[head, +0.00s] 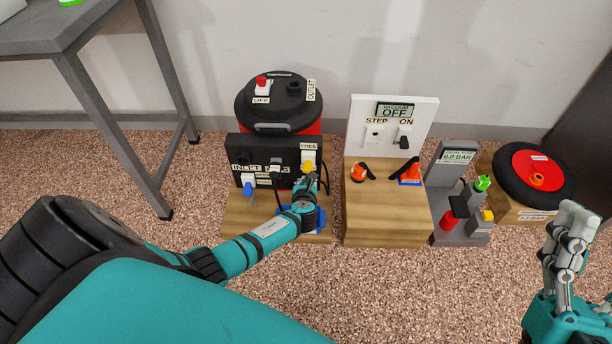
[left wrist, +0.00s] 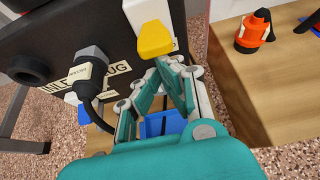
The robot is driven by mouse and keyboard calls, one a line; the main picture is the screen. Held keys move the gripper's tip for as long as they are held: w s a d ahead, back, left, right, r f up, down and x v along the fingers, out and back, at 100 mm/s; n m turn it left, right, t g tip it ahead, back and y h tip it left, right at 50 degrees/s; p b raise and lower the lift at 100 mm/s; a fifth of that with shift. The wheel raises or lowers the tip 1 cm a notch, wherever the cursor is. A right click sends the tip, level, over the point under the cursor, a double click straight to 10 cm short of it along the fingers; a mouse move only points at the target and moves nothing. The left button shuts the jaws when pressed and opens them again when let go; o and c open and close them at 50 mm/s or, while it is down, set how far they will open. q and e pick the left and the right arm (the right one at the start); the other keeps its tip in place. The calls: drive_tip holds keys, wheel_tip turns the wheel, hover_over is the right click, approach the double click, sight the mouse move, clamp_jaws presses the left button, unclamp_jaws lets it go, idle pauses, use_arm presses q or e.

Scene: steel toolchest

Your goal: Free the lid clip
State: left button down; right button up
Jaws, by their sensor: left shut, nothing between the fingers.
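The yellow clip (head: 308,168) hangs on a white plate at the right end of the black panel on the red and black vacuum, under a label reading FREE. It also shows in the left wrist view (left wrist: 155,39), tilted slightly. My left gripper (head: 311,177) is shut and empty, its fingertips (left wrist: 171,64) just below the yellow clip. I cannot tell whether they touch it. My right gripper (head: 577,212) is at the far right, away from the vacuum, and its finger gap is unclear.
A black plug with a cable (left wrist: 93,66) sits in the panel left of the clip. A blue plug (head: 248,188) hangs at the panel's left. A wooden stand (head: 385,220) with orange nozzles and a white switch board is to the right. A grey table (head: 95,45) stands at left.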

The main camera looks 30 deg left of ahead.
use_arm(q)
drive_tip(key=shift+s+r+g+h+p, duration=0.1)
drive_tip(key=shift+r+g+h+p, duration=0.25)
drive_tip(key=shift+p, duration=0.55)
use_arm(e)
drive_tip(key=w+f+g+h, duration=0.2)
drive_tip(key=w+f+g, duration=0.4)
drive_tip(key=f, duration=0.1)
drive_tip(key=shift+w+a+f, duration=0.15)
drive_tip(key=shift+a+f, duration=0.1)
use_arm(q)
drive_tip(key=shift+r+p, duration=0.8)
drive_tip(key=shift+p, duration=0.05)
use_arm(e)
wheel_tip(320, 180, down, 8)
drive_tip(key=d+g+h, duration=0.1)
drive_tip(key=g+h, duration=0.1)
drive_tip(key=g, duration=0.2)
drive_tip(key=shift+w+r+g, duration=0.15)
drive_tip(key=shift+w+g, duration=0.15)
drive_tip(key=shift+g, duration=0.1)
use_arm(q)
drive_tip(key=shift+f, duration=0.1)
use_arm(e)
drive_tip(key=shift+r, duration=0.1)
